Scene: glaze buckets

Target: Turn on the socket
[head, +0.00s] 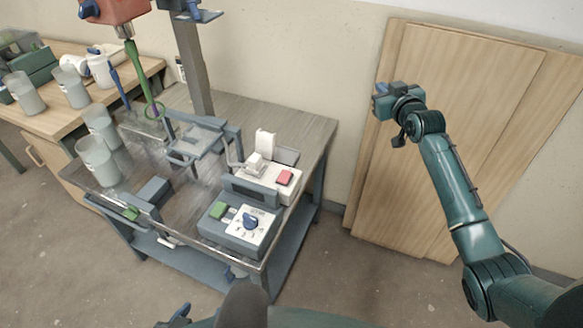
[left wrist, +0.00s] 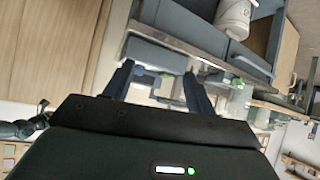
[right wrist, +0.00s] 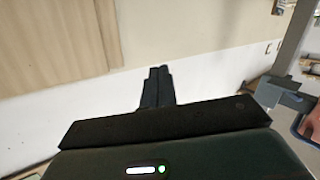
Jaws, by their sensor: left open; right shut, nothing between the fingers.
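A white socket box (head: 264,176) with a red switch (head: 285,177) and upright white plug-like parts (head: 265,144) sits near the right edge of the metal-topped table. I cannot tell the switch's position. My right gripper (head: 381,101) is raised in front of the wooden panel, right of the socket and apart from it. In the right wrist view its fingers (right wrist: 157,87) are together and empty. My left gripper (left wrist: 157,88) shows two spread, empty fingers in the left wrist view. In the head view only a small blue-grey part low at the bottom edge may belong to it.
A grey control box (head: 239,228) with a green button and blue dial stands in front of the socket. A stirrer (head: 142,75) hangs from a post (head: 193,65) over the table. Cups (head: 97,160) stand at its left. Wooden boards (head: 455,130) lean on the wall.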

